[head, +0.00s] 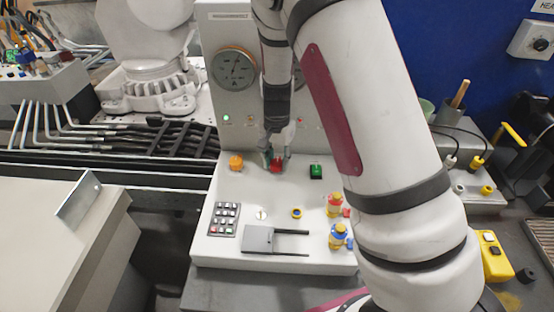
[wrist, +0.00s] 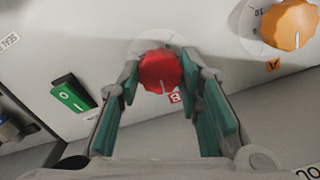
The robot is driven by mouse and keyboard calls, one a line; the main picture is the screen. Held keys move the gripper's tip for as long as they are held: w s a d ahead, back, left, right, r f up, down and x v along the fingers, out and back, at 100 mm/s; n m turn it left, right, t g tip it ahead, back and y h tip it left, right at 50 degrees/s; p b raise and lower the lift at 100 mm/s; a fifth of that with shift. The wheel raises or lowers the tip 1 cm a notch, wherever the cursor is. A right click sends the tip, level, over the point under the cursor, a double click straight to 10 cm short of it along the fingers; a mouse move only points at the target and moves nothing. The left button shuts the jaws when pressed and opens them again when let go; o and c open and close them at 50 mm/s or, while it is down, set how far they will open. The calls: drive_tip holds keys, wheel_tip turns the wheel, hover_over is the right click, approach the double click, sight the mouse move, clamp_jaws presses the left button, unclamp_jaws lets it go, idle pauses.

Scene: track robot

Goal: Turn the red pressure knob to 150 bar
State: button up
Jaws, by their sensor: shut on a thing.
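The red knob (wrist: 160,71) sits on the light panel, with a white pointer mark near its lower edge in the wrist view. A small red label with a white sign is beside it. It also shows in the head view (head: 276,165). My gripper (wrist: 164,88) has one green-padded finger on each side of the red knob and is shut on it. In the head view my gripper (head: 276,160) comes down onto the knob from above. The scale around the knob is mostly hidden, so the set value cannot be read.
An orange knob (wrist: 287,25) and a green rocker switch (wrist: 72,95) flank the red knob. A round gauge (head: 235,68) is on the upright panel behind. A keypad (head: 224,219) and red and blue valve-like parts (head: 338,236) are nearer the front.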

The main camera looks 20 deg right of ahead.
sight(277, 162)
drive_tip(key=m, duration=0.4)
drive_tip(key=shift+m, duration=1.9)
drive_tip(key=o, duration=1.1)
drive_tip(key=shift+o, duration=0.2)
wheel_tip(277, 162, up, 12)
